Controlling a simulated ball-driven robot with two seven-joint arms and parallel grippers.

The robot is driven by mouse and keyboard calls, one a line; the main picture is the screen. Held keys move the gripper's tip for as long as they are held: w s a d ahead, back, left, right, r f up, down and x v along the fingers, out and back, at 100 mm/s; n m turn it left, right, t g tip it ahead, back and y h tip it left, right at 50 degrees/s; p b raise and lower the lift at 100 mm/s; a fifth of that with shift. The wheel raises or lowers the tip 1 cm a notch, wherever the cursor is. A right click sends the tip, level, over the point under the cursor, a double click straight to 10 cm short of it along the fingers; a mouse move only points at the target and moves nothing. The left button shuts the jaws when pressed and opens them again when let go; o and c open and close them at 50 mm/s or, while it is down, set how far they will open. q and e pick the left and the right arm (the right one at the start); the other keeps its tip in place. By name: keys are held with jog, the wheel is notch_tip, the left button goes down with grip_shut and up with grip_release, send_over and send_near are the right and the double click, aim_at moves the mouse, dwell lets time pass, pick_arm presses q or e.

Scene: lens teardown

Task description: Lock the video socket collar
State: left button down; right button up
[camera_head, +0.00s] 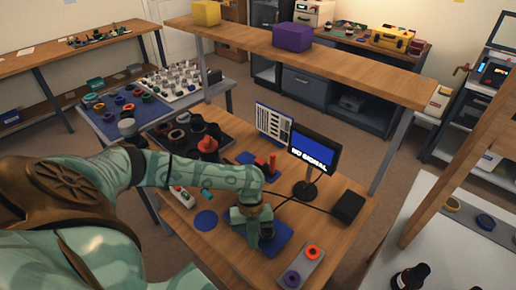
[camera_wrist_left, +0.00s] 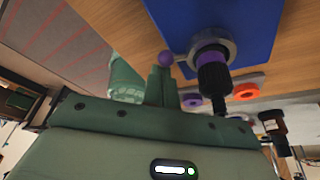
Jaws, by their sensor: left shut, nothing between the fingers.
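In the left wrist view a metallic grey collar (camera_wrist_left: 229,46) sits on a blue pad (camera_wrist_left: 235,15). A black plug with a purple band (camera_wrist_left: 213,78) stands in the collar. In the head view my left gripper (camera_head: 254,240) is low over the blue pad (camera_head: 277,239) and hides most of the socket. My right gripper is not in view.
A monitor (camera_head: 313,154) reading "NO SIGNAL" stands behind, with cables running to a black box (camera_head: 347,207). A grey plate (camera_head: 303,268) with an orange and a purple ring lies at the front right. A red-handled device (camera_head: 265,165) and black trays (camera_head: 185,135) stand further back.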

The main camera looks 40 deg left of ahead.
pick_arm(q)
jog(key=shift+a+m, duration=0.2)
jog(key=shift+m, duration=0.1)
jog(key=shift+d, duration=0.1)
jog(key=shift+w+d, duration=0.5)
jog(key=shift+w, duration=0.1)
jog(key=s+d+r+p, duration=0.1)
jog(key=p, duration=0.1)
jog(key=s+d+p, duration=0.1)
jog(key=s+p, duration=0.1)
jog(key=shift+d+r, duration=0.35)
jog(key=shift+r, duration=0.05)
jog(key=p+v, duration=0.1)
jog(key=v, duration=0.8)
jog(key=shift+w, duration=0.3)
